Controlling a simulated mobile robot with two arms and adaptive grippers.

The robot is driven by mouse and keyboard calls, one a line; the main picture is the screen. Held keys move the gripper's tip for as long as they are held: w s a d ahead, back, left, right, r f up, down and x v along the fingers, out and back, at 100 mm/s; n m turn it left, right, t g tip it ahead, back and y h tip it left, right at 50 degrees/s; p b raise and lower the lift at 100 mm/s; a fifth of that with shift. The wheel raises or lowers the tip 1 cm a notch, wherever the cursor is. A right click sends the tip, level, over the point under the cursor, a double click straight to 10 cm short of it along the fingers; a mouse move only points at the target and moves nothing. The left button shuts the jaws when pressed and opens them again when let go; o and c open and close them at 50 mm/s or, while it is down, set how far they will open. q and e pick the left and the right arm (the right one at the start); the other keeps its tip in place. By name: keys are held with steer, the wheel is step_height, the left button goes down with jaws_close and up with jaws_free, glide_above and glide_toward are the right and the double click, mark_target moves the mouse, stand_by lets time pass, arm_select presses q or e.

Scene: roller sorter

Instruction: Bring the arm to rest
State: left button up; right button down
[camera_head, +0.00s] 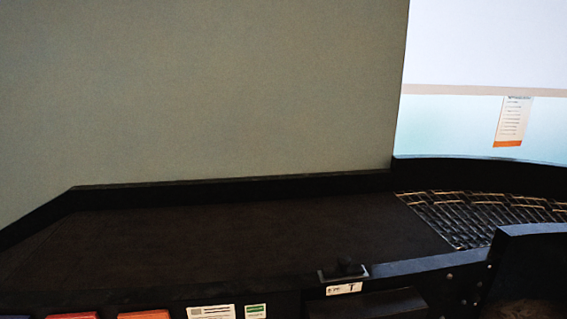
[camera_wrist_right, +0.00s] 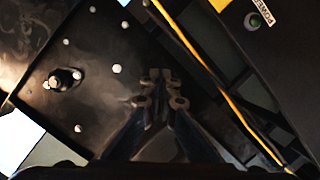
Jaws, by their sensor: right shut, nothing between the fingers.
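My right gripper (camera_wrist_right: 161,88) shows in the right wrist view, its dark fingers together with nothing between them. It faces a dark metal plate (camera_wrist_right: 95,85) with several light round holes or bolt heads. Whether it touches the plate I cannot tell. No gripper or arm shows in the head view. My left gripper is not in view.
In the head view a dark, empty, rimmed surface (camera_head: 220,240) leads right to a roller section (camera_head: 480,215). A black device (camera_head: 343,270) sits on the front edge. Orange items (camera_head: 145,315) show at bottom left. In the wrist view a yellow-edged bar (camera_wrist_right: 215,75) runs diagonally nearby.

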steer(key=s+a+f+m+g, duration=0.35)
steer(key=s+a+g, duration=0.3)
steer(key=s, duration=0.55)
steer(key=s+a+f+m+g, duration=0.3)
steer(key=s+a+f+g, duration=0.2)
steer(key=s+a, duration=0.5)
steer(key=s+d+f+g+b, duration=0.1)
steer(key=s+f+b, duration=0.15)
steer(key=f, duration=1.35)
steer(key=s+d+f+g+b, duration=0.1)
steer(key=f+b, duration=0.2)
steer(key=f, duration=1.3)
steer(key=s+d+f+b, duration=0.3)
steer(key=s+f+b, duration=0.1)
steer(key=s+f, duration=1.3)
step_height(320, 180, down, 3)
steer(key=shift+d+f+g, duration=0.1)
steer(key=shift+d+g, duration=0.1)
steer(key=shift+g, duration=0.15)
